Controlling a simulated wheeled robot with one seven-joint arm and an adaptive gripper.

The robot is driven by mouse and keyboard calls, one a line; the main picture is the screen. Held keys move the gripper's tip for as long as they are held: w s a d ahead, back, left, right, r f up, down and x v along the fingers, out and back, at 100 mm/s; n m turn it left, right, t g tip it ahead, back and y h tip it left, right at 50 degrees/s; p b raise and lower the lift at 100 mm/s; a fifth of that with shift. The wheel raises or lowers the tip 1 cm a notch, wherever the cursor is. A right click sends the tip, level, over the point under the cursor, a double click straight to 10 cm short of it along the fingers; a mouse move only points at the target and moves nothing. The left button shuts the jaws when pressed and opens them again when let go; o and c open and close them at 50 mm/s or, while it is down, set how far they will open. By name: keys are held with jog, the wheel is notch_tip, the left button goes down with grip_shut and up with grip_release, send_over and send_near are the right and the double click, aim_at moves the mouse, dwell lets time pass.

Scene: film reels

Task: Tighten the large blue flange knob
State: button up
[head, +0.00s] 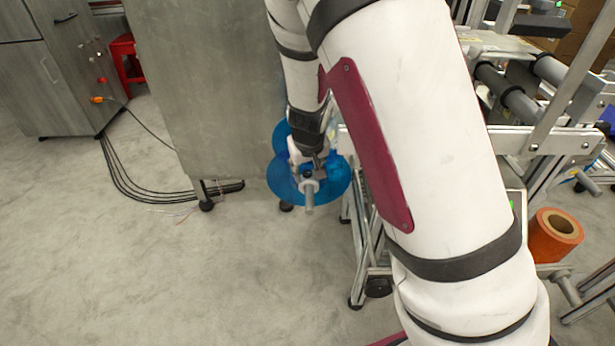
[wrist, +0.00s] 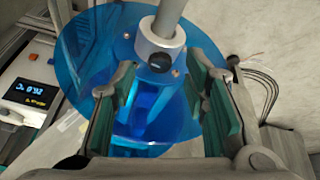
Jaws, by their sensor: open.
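The large blue flange (head: 338,187) is a translucent disc on a metal shaft (head: 309,205), seen beyond my arm in the head view. In the wrist view the blue flange (wrist: 100,30) fills the upper middle. A silver collar (wrist: 147,39) sits around the shaft in front of it. The black knob (wrist: 160,62) is on the collar's near side. My gripper (wrist: 163,78) is open, its teal pads to the left and right of the knob and apart from it. In the head view my gripper (head: 315,168) is small at the flange, and its fingers are hard to make out.
A grey panel (head: 200,90) stands left of the flange. A metal machine frame (head: 530,140) is on the right, with an orange roll (head: 533,245) low down. A small display (wrist: 28,95) is at the wrist view's left. Cables (head: 120,180) lie on the floor, which is clear at lower left.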

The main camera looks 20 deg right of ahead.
jog(key=shift+b+x, duration=0.3)
jog(key=shift+x, duration=0.5)
grip_shut()
jog(key=shift+r+p, duration=0.1)
jog(key=shift+p, duration=0.5)
jog(key=shift+m+p, duration=0.4)
jog(key=shift+a+m+h+p, duration=0.1)
jog(key=shift+m+h+p, duration=0.2)
jog(key=shift+p, duration=0.1)
